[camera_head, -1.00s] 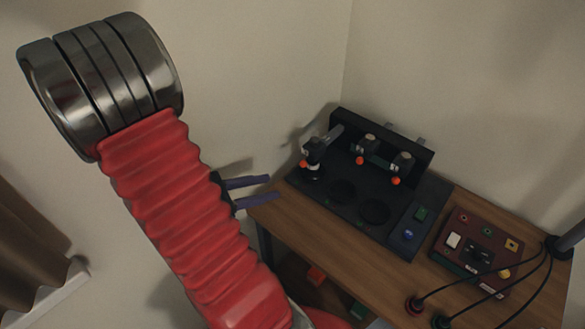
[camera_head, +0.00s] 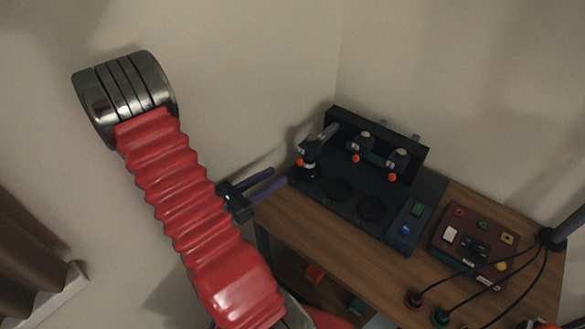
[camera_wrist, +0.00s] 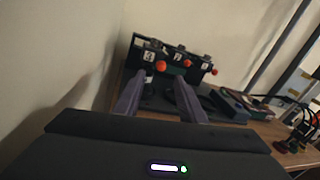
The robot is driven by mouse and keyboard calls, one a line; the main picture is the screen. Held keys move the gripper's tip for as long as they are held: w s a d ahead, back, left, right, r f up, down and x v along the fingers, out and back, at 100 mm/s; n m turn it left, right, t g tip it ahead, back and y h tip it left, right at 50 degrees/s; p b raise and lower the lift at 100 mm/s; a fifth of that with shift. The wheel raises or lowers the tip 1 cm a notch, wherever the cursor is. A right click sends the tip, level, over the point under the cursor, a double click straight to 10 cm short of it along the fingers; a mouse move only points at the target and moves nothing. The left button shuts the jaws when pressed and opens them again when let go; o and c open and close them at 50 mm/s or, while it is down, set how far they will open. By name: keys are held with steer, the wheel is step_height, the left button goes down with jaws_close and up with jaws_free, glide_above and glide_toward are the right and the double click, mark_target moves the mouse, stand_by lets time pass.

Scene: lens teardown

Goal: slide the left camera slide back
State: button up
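A black fixture (camera_head: 345,205) on the table carries three camera slides with orange knobs. The left camera slide (camera_head: 312,150) stands forward, over a round pad near the fixture's left end. The middle slide (camera_head: 364,141) and right slide (camera_head: 399,160) sit back by the rear wall. My gripper (camera_head: 280,176) is open and empty, in the air just left of the fixture and apart from the left slide. In the wrist view, its two purple-grey fingers (camera_wrist: 158,106) point toward the fixture, with the left slide (camera_wrist: 148,58) ahead between and beyond them.
A maroon box (camera_head: 470,245) with sockets and cables stands right of the fixture on the wooden table (camera_head: 305,232). Pale walls close in behind and to the left. Orange (camera_head: 315,273) and green (camera_head: 358,305) things lie below the tabletop.

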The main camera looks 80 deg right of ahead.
steer(key=shift+d, duration=0.1)
stand_by(0.3)
steer(key=x, duration=0.7)
stand_by(0.3)
steer(key=shift+s+d, duration=0.1)
steer(key=shift+d, duration=0.05)
steer(key=shift+c, duration=0.6)
jaws_close()
